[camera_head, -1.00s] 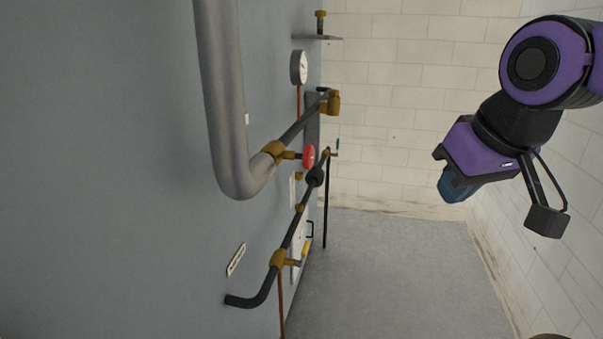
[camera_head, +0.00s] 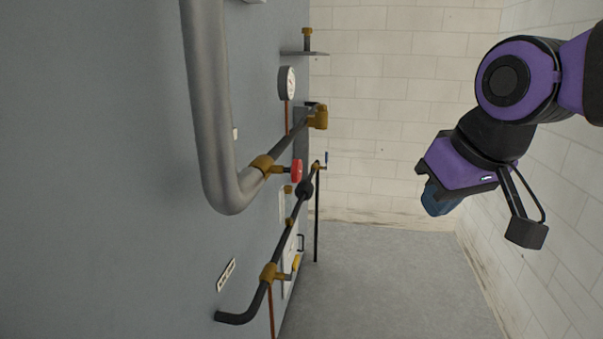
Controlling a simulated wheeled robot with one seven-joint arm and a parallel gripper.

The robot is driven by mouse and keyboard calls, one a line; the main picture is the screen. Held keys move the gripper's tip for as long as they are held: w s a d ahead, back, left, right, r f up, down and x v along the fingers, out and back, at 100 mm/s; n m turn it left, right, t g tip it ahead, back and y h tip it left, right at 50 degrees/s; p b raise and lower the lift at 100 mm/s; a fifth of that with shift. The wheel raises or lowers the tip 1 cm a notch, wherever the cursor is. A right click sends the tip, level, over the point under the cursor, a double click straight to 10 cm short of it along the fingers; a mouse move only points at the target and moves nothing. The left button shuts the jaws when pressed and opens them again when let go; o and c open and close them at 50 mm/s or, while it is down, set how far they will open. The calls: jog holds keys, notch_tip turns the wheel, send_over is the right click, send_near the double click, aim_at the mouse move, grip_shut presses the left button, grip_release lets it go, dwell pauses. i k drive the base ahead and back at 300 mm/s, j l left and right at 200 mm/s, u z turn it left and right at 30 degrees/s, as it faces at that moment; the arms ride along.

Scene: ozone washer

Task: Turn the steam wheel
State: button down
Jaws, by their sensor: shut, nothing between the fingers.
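The steam wheel looks to be the small red handwheel (camera_head: 297,171), seen nearly edge-on. It sits on a brass valve fitting (camera_head: 263,165) on the grey pipe along the left wall. My gripper (camera_head: 436,200) is the blue end of my purple and black arm, right of the wheel and well apart from it, with clear air between them. It is shut and touches nothing; its fingertips are hard to make out.
A large grey pipe (camera_head: 212,110) stands out from the grey wall (camera_head: 90,180) at the left. The floor (camera_head: 390,280) is clear; tiled walls close the back and right.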

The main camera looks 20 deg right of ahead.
aim_at(295, 171)
jog(key=i+l+u, duration=0.3)
jog(key=i+l, duration=0.2)
jog(key=i+l+u, duration=0.15)
jog(key=l, duration=0.3)
jog(key=i+l+u, duration=0.15)
jog(key=l, duration=0.25)
jog(key=i+l+u, duration=0.1)
jog(key=i+l, duration=0.15)
jog(key=l, duration=0.15)
jog(key=i+l+u, duration=0.15)
jog(key=l, duration=0.25)
jog(key=k+l+u, duration=0.15)
jog(key=k+l, duration=0.2)
jog(key=k, duration=0.1)
